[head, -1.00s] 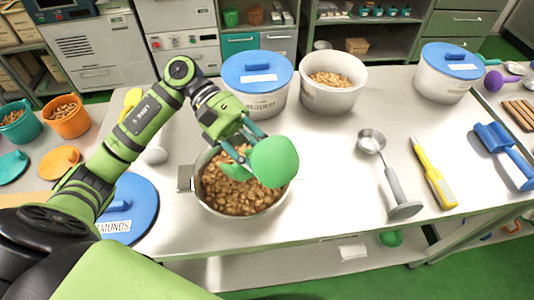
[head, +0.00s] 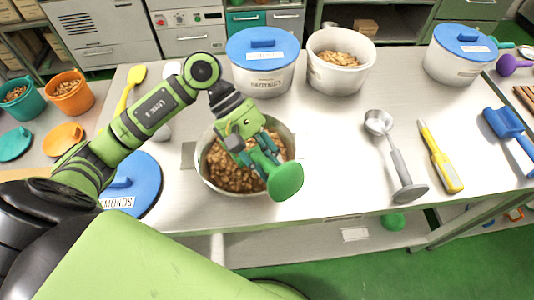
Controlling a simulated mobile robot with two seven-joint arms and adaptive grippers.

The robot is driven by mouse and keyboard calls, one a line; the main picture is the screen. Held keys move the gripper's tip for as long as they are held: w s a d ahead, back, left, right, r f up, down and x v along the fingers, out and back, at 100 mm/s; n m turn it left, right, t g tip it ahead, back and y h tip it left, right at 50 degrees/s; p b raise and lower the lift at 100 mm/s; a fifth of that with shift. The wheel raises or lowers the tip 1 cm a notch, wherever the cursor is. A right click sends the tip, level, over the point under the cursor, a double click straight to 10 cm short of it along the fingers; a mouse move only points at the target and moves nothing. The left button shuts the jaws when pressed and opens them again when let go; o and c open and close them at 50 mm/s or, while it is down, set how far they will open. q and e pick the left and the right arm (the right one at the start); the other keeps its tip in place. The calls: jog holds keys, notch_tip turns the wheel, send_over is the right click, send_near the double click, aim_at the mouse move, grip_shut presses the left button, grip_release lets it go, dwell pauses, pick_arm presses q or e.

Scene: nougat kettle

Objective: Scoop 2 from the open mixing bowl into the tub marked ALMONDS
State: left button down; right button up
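The open mixing bowl (head: 222,181) is steel, holds brown nuts and stands at the middle of the table. My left gripper (head: 262,160) is above its right part, shut on a green scoop (head: 286,182). The scoop's rounded back faces me, over the bowl's near right rim; its contents are hidden. An open white tub (head: 338,80) with pale nuts stands behind on the right; its label is too small to read. A blue lid (head: 146,180) whose label ends in "MONDS" lies at the left, partly covered by my arm. My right gripper is not in view.
White tubs with blue lids stand at the back (head: 262,78) and the far right (head: 452,66). A steel ladle (head: 396,160), a yellow-handled tool (head: 440,158) and a blue scoop (head: 508,130) lie at the right. The table between bowl and ladle is clear.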

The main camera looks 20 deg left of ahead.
aim_at(285, 170)
pick_arm(q)
jog(key=shift+s+d+f+y+b, duration=0.1)
jog(key=shift+d+f+y+b, duration=0.2)
jog(key=shift+f, duration=0.25)
jog(key=r+p, duration=0.1)
jog(key=d+r+t+y+p, duration=0.1)
jog(key=s+r+y+p, duration=0.1)
jog(key=shift+d+r+t, duration=0.1)
jog(key=shift+d+t, duration=0.2)
jog(key=shift+d, duration=0.1)
jog(key=shift+s+d+y, duration=0.25)
jog(key=shift+d+y, duration=0.05)
jog(key=shift+d, duration=0.05)
jog(key=shift+s+d+m, duration=0.2)
jog(key=shift+d+m, duration=0.1)
jog(key=shift+r+y+p, duration=0.3)
jog(key=shift+r+p, duration=0.2)
jog(key=shift+r, duration=0.3)
jog(key=shift+s+d+r+t+p, duration=0.1)
jog(key=shift+d+r+t+p, duration=0.1)
jog(key=shift+r+p, duration=0.55)
jog(key=shift+d+r+t+p, duration=0.1)
jog(key=shift+r+t+p, duration=0.15)
jog(key=shift+r, duration=0.75)
